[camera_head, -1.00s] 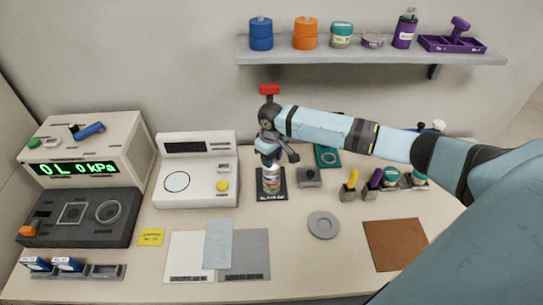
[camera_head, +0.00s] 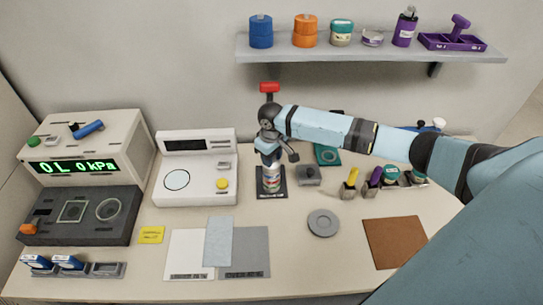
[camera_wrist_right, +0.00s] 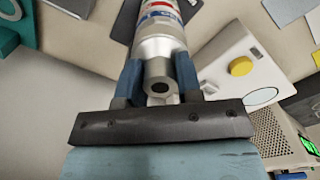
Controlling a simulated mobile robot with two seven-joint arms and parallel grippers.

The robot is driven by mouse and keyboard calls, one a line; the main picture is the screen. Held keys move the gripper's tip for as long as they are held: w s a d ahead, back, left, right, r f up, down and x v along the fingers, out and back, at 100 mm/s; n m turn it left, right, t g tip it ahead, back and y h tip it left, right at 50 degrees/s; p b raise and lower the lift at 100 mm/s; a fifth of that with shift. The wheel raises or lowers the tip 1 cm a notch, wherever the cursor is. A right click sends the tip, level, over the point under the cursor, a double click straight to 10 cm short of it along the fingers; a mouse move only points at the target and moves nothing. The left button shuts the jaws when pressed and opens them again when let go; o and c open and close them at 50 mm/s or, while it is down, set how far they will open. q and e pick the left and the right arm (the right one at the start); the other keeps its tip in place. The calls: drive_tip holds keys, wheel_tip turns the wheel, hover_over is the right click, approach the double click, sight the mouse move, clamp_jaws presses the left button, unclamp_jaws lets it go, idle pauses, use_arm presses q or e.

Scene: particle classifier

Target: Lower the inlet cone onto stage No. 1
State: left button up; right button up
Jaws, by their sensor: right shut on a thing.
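My right gripper (camera_head: 269,157) points down over the dark square base (camera_head: 271,194), and its fingers also show in the right wrist view (camera_wrist_right: 160,80). It is shut on the inlet cone (camera_wrist_right: 160,87), a grey piece with a round hole in its end. Directly below the cone is the silvery stack with coloured bands (camera_head: 271,179), upright on the dark base; the bands also show in the right wrist view (camera_wrist_right: 158,14). The cone looks in line with the stack, but I cannot tell whether it is fully seated. Stage No. 1 cannot be told apart. My left gripper is not in view.
A white instrument with a yellow knob (camera_head: 196,182) stands close left of the stack. A small grey block (camera_head: 308,174) stands close right. A grey disc (camera_head: 323,223) and brown mat (camera_head: 394,243) lie in front. The shelf (camera_head: 370,55) hangs behind.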

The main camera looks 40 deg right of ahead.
drive_tip(key=shift+f, duration=0.1)
drive_tip(key=o, duration=1.1)
drive_tip(key=shift+r, duration=0.2)
wheel_tip(320, 180, up, 13)
drive_tip(key=shift+r+b, duration=0.2)
drive_tip(key=shift+b, duration=0.45)
